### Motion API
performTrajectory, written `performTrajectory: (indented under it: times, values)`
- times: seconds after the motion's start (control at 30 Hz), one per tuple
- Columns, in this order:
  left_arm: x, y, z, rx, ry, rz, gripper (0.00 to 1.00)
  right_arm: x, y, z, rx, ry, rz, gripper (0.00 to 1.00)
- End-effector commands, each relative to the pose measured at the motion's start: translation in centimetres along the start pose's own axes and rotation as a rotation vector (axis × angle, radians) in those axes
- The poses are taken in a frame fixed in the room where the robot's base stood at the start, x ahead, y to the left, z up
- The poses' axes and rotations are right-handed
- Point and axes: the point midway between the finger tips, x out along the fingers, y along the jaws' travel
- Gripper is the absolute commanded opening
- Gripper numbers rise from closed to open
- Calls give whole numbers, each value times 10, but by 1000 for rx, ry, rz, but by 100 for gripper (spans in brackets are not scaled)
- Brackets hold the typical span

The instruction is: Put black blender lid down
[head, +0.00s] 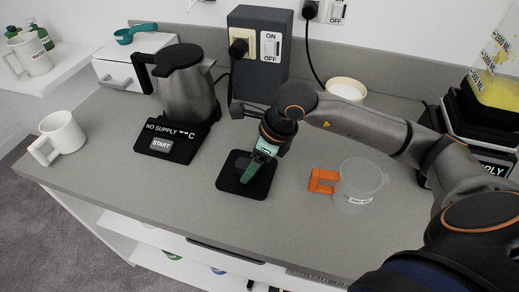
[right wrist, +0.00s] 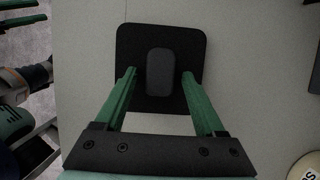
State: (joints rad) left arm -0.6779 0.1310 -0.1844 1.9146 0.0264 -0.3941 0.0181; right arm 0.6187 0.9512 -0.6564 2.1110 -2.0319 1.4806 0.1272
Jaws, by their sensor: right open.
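The black blender lid (head: 240,186) is a flat black square with rounded corners and lies on the grey counter. In the right wrist view the lid (right wrist: 188,42) has a raised oblong knob (right wrist: 160,73) in its middle. My right gripper (head: 251,170) points down over the lid. In the right wrist view my right gripper (right wrist: 158,92) is open, with one green finger on each side of the knob and visible gaps between. Green finger-like parts (right wrist: 22,12) at the upper left edge of that view look like my left gripper, cut off by the frame.
A kettle (head: 188,90) on its black base stands left of the lid. A clear cup with an orange handle (head: 357,184) stands to the right. A white mug (head: 62,133) is far left, and a socket box (head: 258,50) is behind. The counter's front strip is clear.

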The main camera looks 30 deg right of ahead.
Motion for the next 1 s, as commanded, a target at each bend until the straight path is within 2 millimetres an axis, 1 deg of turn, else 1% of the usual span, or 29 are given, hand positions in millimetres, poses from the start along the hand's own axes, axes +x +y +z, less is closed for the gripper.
performTrajectory:
  times: [0.17,0.3,0.4,0.53,0.7,1.0]
  values:
    - [2,0,2,0,1,0,50,-31,-1,1,-3,-4,-5,72]
    - [3,0,3,0,0,0,50,-64,-2,1,-1,-4,-6,72]
    - [4,0,4,0,0,0,50,-85,-1,1,-1,-4,-5,72]
    - [4,0,5,0,-1,0,50,-106,-1,1,0,-4,-4,72]
    - [4,0,5,0,-1,0,50,-119,0,0,0,-2,-1,72]
    - [4,0,5,0,-2,0,50,-121,0,0,0,-1,0,72]
